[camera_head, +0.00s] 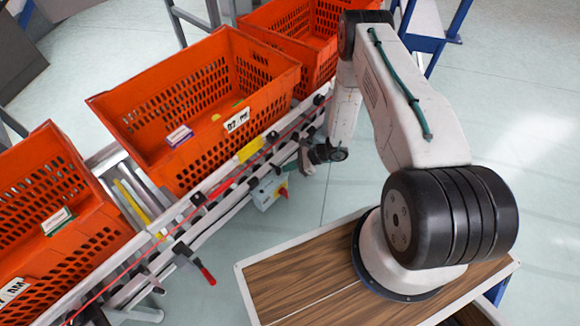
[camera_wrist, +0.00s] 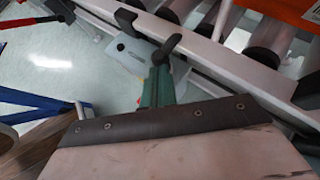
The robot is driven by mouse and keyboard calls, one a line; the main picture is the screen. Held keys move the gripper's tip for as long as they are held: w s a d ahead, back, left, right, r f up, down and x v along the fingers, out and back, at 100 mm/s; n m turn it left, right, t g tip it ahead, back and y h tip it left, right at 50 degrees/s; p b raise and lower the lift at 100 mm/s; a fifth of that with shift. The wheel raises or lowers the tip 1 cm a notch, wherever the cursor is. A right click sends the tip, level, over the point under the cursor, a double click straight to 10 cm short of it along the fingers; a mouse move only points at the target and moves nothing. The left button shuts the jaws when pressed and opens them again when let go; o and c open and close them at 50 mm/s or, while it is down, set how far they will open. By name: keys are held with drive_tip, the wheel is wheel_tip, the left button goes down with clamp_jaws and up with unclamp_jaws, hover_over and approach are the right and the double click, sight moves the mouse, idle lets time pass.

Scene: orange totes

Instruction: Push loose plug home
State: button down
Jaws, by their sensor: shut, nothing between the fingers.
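In the wrist view my gripper (camera_wrist: 162,52) shows as green fingers with dark tips, shut and empty. The grey box (camera_wrist: 133,50) lies just left of and beyond the tips, with a dark spot on its face. I cannot make out a loose plug for certain, and I cannot tell whether the tips touch anything.
Orange totes (camera_head: 225,40) stand on the roller conveyor. Its side rail (camera_head: 228,180) carries a red cable and dark clamps. A red-handled lever (camera_head: 208,274) juts out below the rail.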

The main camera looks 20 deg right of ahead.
drive_tip(key=v, duration=1.3)
drive_tip(key=shift+d+r, duration=0.2)
drive_tip(key=shift+d, duration=0.05)
drive_tip(key=s+a+r+n+g+h, duration=0.1)
drive_tip(key=s+a+r+n+g, duration=0.25)
drive_tip(key=r, duration=0.75)
drive_tip(key=s+r+n+g+h, duration=0.15)
drive_tip(key=s+r+n, duration=0.35)
drive_tip(key=r, duration=0.6)
drive_tip(key=s+a+r+n+g+h, duration=0.15)
drive_tip(key=r+n+g, duration=0.3)
drive_tip(key=r, duration=0.65)
drive_tip(key=s+a+r+n+t+h, duration=0.2)
drive_tip(key=s+r+n+t+h, duration=0.1)
drive_tip(key=s+r, duration=0.5)
drive_tip(key=s+a+r+n+t+h, duration=0.2)
drive_tip(key=s+r+n, duration=0.4)
drive_tip(key=r, duration=0.8)
drive_tip(key=shift+s+t+h, duration=0.8)
drive_tip(key=shift+s+t, duration=0.1)
drive_tip(key=shift+t, duration=0.05)
